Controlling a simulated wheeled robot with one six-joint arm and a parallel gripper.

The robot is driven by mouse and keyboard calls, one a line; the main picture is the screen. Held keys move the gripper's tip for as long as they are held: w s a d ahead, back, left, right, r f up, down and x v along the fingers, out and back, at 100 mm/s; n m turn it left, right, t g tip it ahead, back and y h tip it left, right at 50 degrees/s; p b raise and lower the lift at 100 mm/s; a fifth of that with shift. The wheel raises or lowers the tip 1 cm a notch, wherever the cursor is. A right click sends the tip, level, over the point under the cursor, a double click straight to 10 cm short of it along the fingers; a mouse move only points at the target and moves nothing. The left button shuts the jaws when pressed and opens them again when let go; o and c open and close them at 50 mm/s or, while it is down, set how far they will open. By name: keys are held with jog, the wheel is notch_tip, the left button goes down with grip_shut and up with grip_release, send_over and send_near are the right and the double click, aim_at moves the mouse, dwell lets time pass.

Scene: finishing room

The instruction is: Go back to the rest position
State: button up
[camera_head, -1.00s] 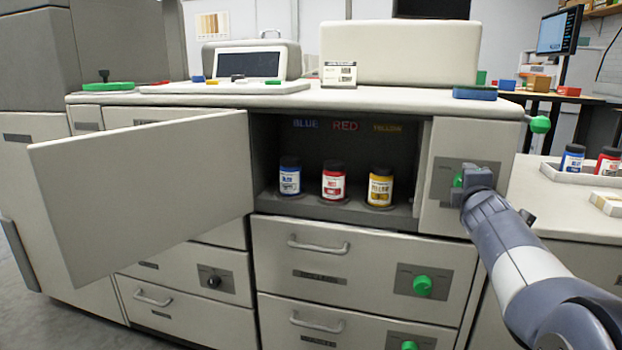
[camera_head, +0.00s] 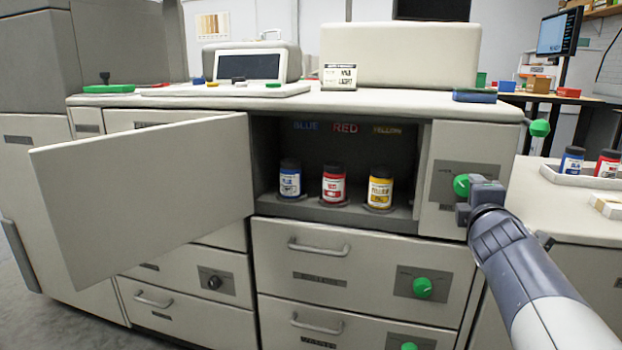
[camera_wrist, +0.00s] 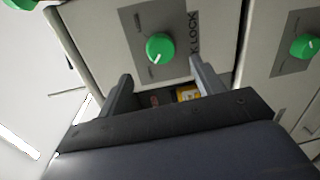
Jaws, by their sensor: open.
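My gripper (camera_head: 474,200) is at the right of the machine, in front of the panel beside the open compartment. In the wrist view my gripper (camera_wrist: 160,90) has its two fingers spread apart with nothing between them. The green knob (camera_head: 462,186) on that panel is just beyond the fingers. The knob also shows in the wrist view (camera_wrist: 159,47), apart from the fingers. A blue bottle (camera_head: 290,180), a red bottle (camera_head: 333,185) and a yellow bottle (camera_head: 380,188) stand upright in the compartment under matching colour labels.
The compartment door (camera_head: 150,190) stands open to the left. Drawers (camera_head: 350,262) with handles and green knobs lie below. A side table (camera_head: 560,210) at right holds a tray with more bottles. A green ball-topped lever (camera_head: 540,128) sticks out at the worktop's right corner.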

aim_at(467, 187)
jog(key=x, duration=0.8)
jog(key=shift+w+b, duration=0.1)
jog(key=shift+b, duration=0.25)
jog(key=shift+r+m+p, duration=0.25)
jog(key=shift+m+p, duration=0.8)
jog(key=shift+m, duration=0.05)
jog(key=m+p, duration=0.3)
jog(key=m+y+p, duration=0.1)
jog(key=m+p, duration=0.2)
jog(key=shift+d+f+m+t+p, duration=0.1)
jog(key=shift+f+m+t+p, duration=0.05)
jog(key=shift+m+t+p, duration=0.2)
jog(key=m+p, duration=0.1)
jog(key=p, duration=0.1)
jog(key=m+p, duration=0.2)
jog(key=shift+s+f+m, duration=0.1)
jog(key=shift+s+m, duration=0.1)
jog(key=shift+m, duration=0.05)
jog(key=m+p, duration=0.3)
jog(key=shift+y, duration=0.3)
jog(key=shift+f+m+t+p, duration=0.2)
jog(key=shift+m+t+p, duration=0.15)
jog(key=shift+m+p, duration=1.1)
